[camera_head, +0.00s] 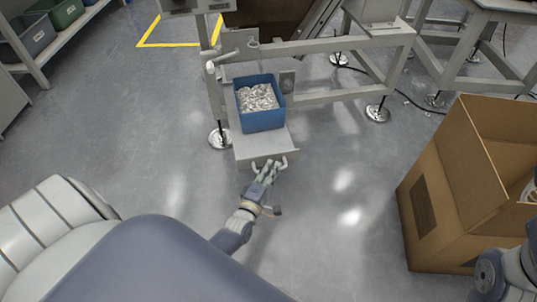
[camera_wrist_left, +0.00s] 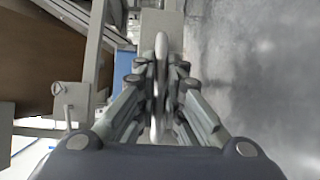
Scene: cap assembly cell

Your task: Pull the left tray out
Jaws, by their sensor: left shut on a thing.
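The left tray (camera_head: 243,147) is a flat grey shelf standing out from the machine frame, with a handle (camera_head: 284,162) on its front edge. A blue bin (camera_head: 262,121) filled with small pale parts (camera_head: 258,98) sits on the tray. My left gripper (camera_head: 267,168) is at the tray's front and shut on the handle. In the left wrist view the pale handle bar (camera_wrist_left: 161,50) runs between the two fingers, with the grey tray (camera_wrist_left: 174,22) beyond. My right gripper is not in view; only part of my right arm shows at the lower right.
An open cardboard box (camera_head: 455,185) stands on the floor at the right. The machine frame (camera_head: 330,46) with round metal feet is behind the tray. A shelf with bins (camera_head: 30,36) is at the upper left. The floor around the tray front is clear.

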